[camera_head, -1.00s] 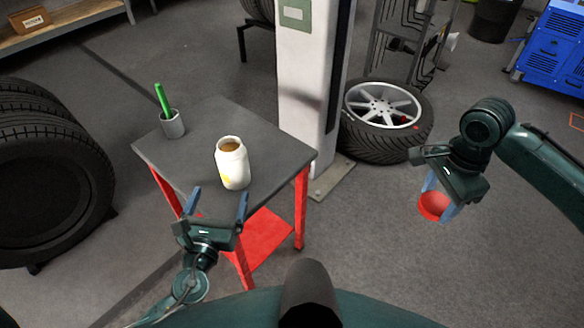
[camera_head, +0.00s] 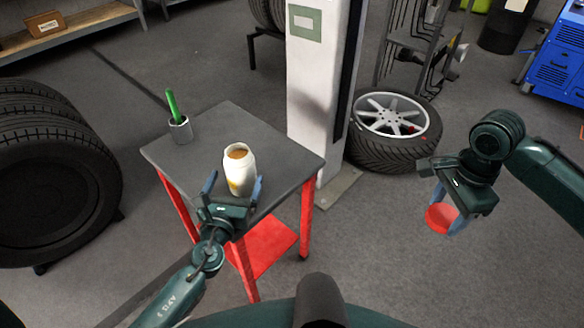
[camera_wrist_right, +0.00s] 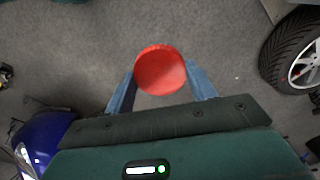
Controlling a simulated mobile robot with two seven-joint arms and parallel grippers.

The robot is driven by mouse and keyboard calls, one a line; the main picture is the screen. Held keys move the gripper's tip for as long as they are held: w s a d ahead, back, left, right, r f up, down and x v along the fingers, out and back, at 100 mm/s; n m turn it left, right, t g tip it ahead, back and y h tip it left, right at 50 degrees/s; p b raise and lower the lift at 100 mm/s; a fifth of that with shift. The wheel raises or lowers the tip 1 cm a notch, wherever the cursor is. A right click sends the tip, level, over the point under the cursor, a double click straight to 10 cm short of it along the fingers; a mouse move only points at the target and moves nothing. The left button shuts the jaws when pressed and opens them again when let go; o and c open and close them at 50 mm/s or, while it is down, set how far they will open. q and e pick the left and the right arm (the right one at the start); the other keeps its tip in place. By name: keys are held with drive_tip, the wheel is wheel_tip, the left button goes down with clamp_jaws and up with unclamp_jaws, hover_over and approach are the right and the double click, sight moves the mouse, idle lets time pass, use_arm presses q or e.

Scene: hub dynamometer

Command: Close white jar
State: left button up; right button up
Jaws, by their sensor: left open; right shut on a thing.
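The white jar (camera_head: 239,168) stands upright and uncovered on the grey top of a small table, with brownish contents showing at its mouth. My left gripper (camera_head: 233,186) is open, its blue fingers on either side of the jar's lower front part; I cannot tell whether they touch it. My right gripper (camera_head: 450,214) is shut on a round red lid (camera_head: 440,218), held in the air right of the table. The lid also shows between the fingers in the right wrist view (camera_wrist_right: 160,70).
The table (camera_head: 290,160) has red legs and a lower red shelf. A grey cup (camera_head: 181,130) with a green stick stands at its far left. A white post (camera_head: 318,90) and a tire with wheel (camera_head: 392,128) stand behind. Floor between table and right gripper is clear.

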sight(240, 152)
use_arm(q)
drive_tip(key=w, duration=0.3)
drive_tip(key=w+d, duration=0.1)
drive_tip(key=w, duration=0.1)
drive_tip(key=shift+w+r, duration=0.1)
drive_tip(key=shift+r, duration=0.2)
use_arm(e)
drive_tip(key=shift+f, duration=0.1)
use_arm(q)
drive_tip(key=shift+c, duration=0.4)
